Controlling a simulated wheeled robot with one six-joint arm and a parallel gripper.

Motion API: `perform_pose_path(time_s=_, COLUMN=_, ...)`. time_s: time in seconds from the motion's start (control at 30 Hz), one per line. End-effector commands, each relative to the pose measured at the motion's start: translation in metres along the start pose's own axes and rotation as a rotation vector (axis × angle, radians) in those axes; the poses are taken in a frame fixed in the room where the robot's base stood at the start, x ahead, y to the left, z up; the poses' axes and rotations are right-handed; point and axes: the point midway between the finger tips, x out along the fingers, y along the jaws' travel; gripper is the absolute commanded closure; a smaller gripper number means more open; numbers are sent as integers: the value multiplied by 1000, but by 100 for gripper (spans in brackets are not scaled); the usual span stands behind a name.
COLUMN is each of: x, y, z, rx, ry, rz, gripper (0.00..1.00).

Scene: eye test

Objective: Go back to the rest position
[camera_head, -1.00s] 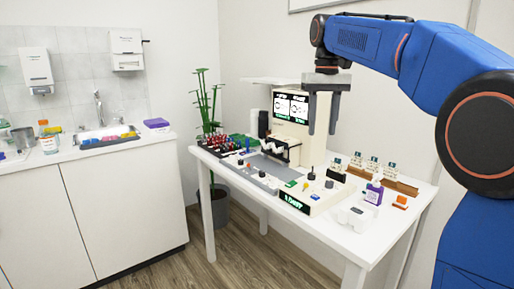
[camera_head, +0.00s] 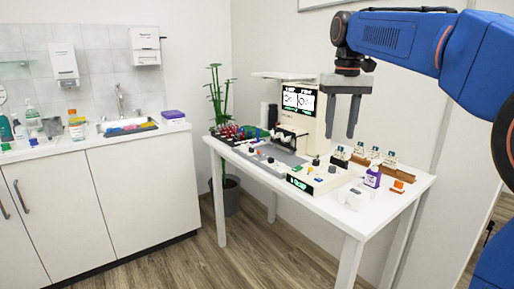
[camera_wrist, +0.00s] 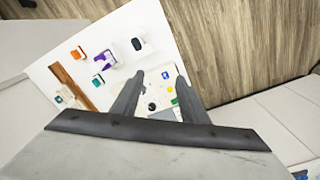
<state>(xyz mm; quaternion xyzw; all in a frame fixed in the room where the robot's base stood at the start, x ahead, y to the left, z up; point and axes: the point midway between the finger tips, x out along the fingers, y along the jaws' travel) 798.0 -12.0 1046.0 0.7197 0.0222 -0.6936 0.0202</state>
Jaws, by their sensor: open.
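My gripper (camera_head: 353,134) is open and empty. In the head view it hangs with both fingers pointing down, in front of the wall and above the back of the white table (camera_head: 350,222). It touches nothing that I can see. My blue arm reaches in from the right edge. In the wrist view the two grey fingers of my gripper (camera_wrist: 160,82) stand apart, with the table and its small items well below them.
On the table stand an eye-test machine with screens (camera_head: 298,105), a control panel (camera_head: 318,178), a purple-labelled bottle (camera_head: 373,176) and a wooden rack of small cards (camera_head: 374,163). A sink counter (camera_head: 100,145) is at left. A plant (camera_head: 218,105) stands behind the table. The floor in front is clear.

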Motion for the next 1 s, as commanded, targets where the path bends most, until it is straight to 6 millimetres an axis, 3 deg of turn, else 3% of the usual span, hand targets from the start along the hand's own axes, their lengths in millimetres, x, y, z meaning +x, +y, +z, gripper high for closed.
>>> perform_pose_path(time_s=0.27, x=16, y=9, z=41, rx=8, ry=46, rz=-1, gripper=60)
perform_pose_path(time_s=0.47, x=44, y=18, z=91, rx=17, ry=102, rz=-1, gripper=60)
perform_pose_path(time_s=0.77, x=102, y=29, z=170, rx=30, ry=192, rz=1, gripper=60)
perform_pose_path(time_s=1.0, x=162, y=35, z=233, rx=40, ry=265, rz=5, gripper=60)
